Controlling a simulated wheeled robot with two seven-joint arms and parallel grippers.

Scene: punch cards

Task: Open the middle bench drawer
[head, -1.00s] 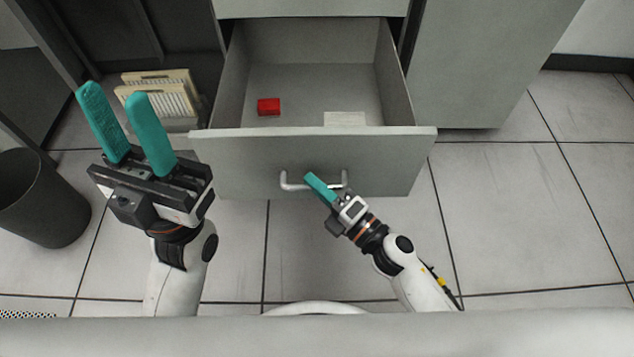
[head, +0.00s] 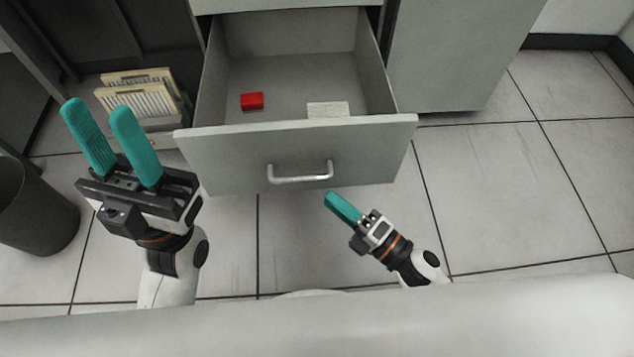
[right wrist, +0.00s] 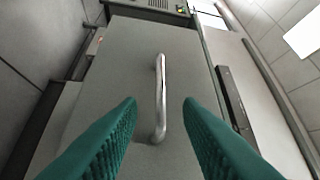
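The grey bench drawer (head: 230,158) is pulled far out in the head view. Inside it lie a red block (head: 252,101) and a pale card stack (head: 328,110). Its silver handle (head: 300,176) is bare on the front panel. My right gripper (head: 342,207) is apart from the handle, below and right of it. In the right wrist view its teal fingers (right wrist: 160,106) are spread, with the handle (right wrist: 160,95) beyond and between them, nothing held. My left gripper (head: 98,110) is open and empty, left of the drawer.
Cream racks or card trays (head: 140,98) stand on the floor left of the drawer. A dark bin (head: 38,208) is at the far left. A grey cabinet (head: 450,55) stands right of the drawer. The tiled floor at the right is clear.

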